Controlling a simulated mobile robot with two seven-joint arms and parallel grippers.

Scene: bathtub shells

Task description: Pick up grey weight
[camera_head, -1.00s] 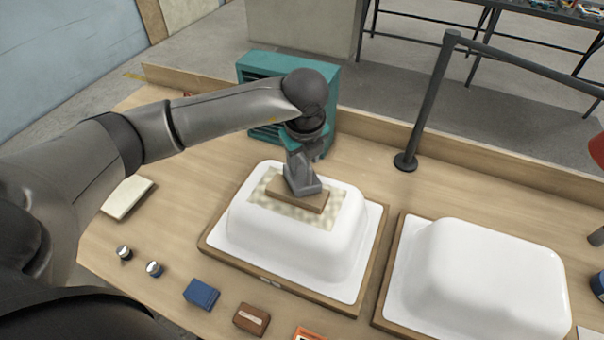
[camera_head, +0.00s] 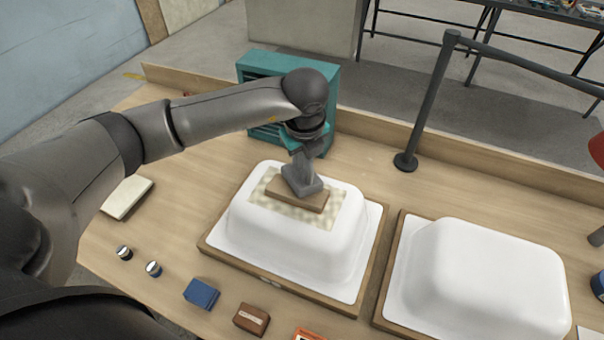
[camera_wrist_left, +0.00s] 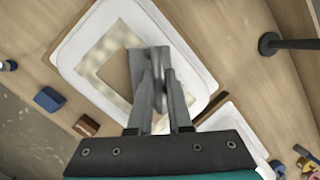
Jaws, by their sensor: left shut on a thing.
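The grey weight (camera_head: 301,183) is on a brown wooden board (camera_head: 308,202), which lies on a speckled patch (camera_head: 263,199) on top of the left white tub shell (camera_head: 239,228). My left gripper (camera_head: 303,166) comes down from above and is shut on the weight's upper part. In the left wrist view, the two fingers (camera_wrist_left: 160,92) close around the grey weight (camera_wrist_left: 145,66), with the board (camera_wrist_left: 114,70) under it. I cannot tell any gap between weight and board. My right gripper is not in view.
A second white shell (camera_head: 490,275) stands to the right. A teal louvred box (camera_head: 256,68) is behind my arm, and a dark post (camera_head: 428,105) stands back right. Small knobs, a blue block (camera_head: 202,293) and a brown block (camera_head: 251,319) lie in front.

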